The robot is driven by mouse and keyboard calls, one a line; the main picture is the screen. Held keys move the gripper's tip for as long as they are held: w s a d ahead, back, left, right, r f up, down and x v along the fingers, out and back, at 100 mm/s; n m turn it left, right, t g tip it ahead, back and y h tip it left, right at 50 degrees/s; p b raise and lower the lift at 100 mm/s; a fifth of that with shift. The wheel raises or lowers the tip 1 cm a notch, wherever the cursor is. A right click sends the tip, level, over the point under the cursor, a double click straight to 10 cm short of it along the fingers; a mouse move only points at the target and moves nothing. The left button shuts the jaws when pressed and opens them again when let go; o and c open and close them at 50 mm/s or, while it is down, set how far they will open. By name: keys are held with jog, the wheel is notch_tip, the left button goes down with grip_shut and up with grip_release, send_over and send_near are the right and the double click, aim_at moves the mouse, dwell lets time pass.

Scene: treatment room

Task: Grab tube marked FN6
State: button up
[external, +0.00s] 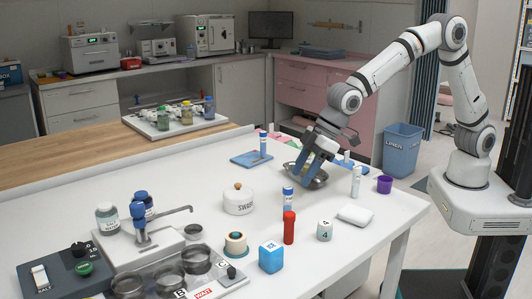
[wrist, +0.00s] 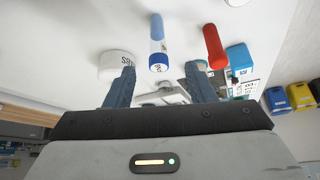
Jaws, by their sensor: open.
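Several tubes stand about the white table. One blue-and-white tube (external: 288,194) stands near the table's middle; in the wrist view the blue-and-white tube (wrist: 158,45) lies ahead between my fingers, with dark marks too small to read. Another blue-and-white tube (external: 263,144) stands at the blue tray (external: 248,160). A white tube (external: 356,181) stands to the right. I cannot read FN6 on any. My gripper (external: 305,172) is open and empty, pointing down beside a metal bowl (external: 319,179); its fingers (wrist: 160,75) also show in the wrist view.
A red tube-like object (external: 289,228) and a white lidded pot (external: 238,199) stand close to the middle tube; both flank it in the wrist view. A blue box (external: 271,257), a small labelled jar (external: 324,230), a white pad (external: 355,215) and a purple cup (external: 384,184) stand nearby.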

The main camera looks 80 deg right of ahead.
aim_at(289, 187)
jog(key=shift+w+r+p+x, duration=0.1)
jog(key=shift+w+p+x, duration=0.1)
jog(key=shift+x, duration=1.15)
jog(key=shift+w+r+p+x, duration=0.15)
jog(key=shift+p+x, duration=0.1)
jog(key=shift+x, duration=1.15)
jog(key=shift+w+r+p+x, duration=0.1)
jog(key=shift+w+p+x, duration=0.1)
jog(key=shift+x, duration=1.15)
jog(key=shift+a, duration=0.1)
jog(key=c, duration=1.1)
